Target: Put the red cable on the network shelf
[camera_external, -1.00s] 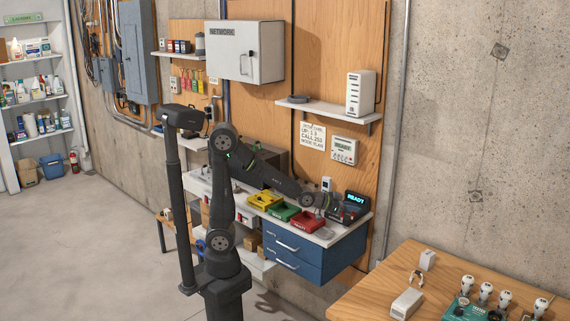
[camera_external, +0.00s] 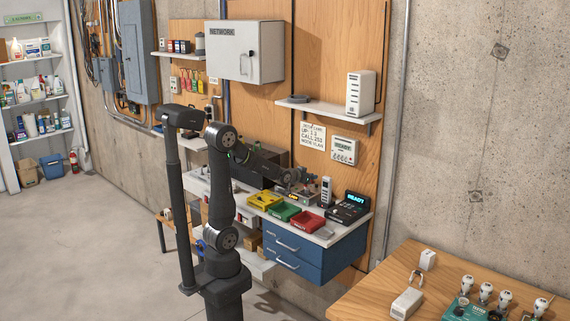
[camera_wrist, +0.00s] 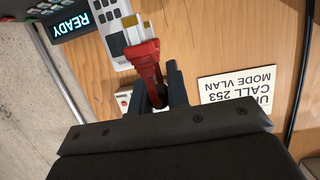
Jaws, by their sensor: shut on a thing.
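The red cable (camera_wrist: 146,52) shows in the wrist view between the two dark fingers of my gripper (camera_wrist: 158,93). My gripper is shut on it, and its pale connector ends point away from the fingers. In the external view my gripper (camera_external: 304,187) is above the back of the workbench, behind the coloured bins; the cable is too small to make out there. The white shelf (camera_external: 328,110) is on the wooden panel, higher than my gripper, right of the NETWORK cabinet (camera_external: 245,52). A white router (camera_external: 360,92) and a small dark puck (camera_external: 299,99) stand on it.
On the bench are a yellow bin (camera_external: 264,201), a green bin (camera_external: 285,212), a red bin (camera_external: 307,222), a grey handset (camera_external: 326,191) and a READY terminal (camera_external: 348,207). A note (camera_external: 313,136) and wall box (camera_external: 344,150) hang below the shelf. The shelf's middle is clear.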

